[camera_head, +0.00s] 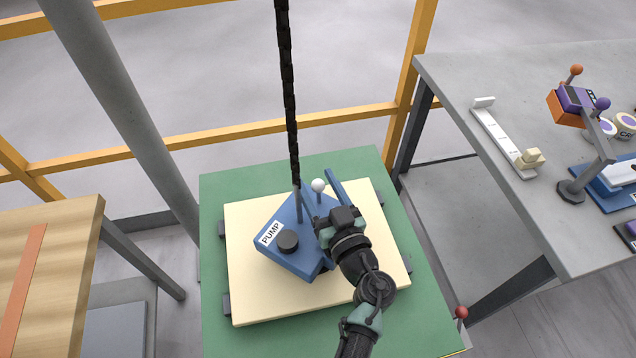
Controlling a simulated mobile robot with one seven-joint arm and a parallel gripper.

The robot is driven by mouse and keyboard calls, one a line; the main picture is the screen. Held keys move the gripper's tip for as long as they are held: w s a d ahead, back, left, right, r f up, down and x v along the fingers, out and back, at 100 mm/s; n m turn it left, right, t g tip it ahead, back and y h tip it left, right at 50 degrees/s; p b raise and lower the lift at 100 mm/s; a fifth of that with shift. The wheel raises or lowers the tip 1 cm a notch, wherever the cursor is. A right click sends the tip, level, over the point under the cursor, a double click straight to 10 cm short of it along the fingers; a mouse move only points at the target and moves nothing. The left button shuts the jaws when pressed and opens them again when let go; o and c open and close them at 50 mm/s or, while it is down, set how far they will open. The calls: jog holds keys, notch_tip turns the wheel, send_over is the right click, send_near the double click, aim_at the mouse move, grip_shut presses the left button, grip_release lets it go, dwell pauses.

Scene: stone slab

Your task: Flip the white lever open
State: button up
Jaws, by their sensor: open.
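A blue box labelled PUMP (292,257) sits on a cream board on the green table. A white ball knob (318,185) stands on its far side, next to a grey post (298,208) and a blue raised bar (337,186); the knob appears to be the end of the white lever, whose stem is mostly hidden. My gripper (324,226) is over the right part of the box, just below the white knob in the picture. It is open; its fingers are hard to make out, and contact cannot be told.
The cream board (262,306) has dark clamps at its edges on the green table (222,341). A dark chain (289,100) hangs above the post. A grey table (520,235) with other devices is right, a wooden table (65,270) left, yellow rails (215,133) behind.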

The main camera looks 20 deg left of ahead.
grip_shut()
jog(key=shift+f, duration=0.1)
dwell(1.2)
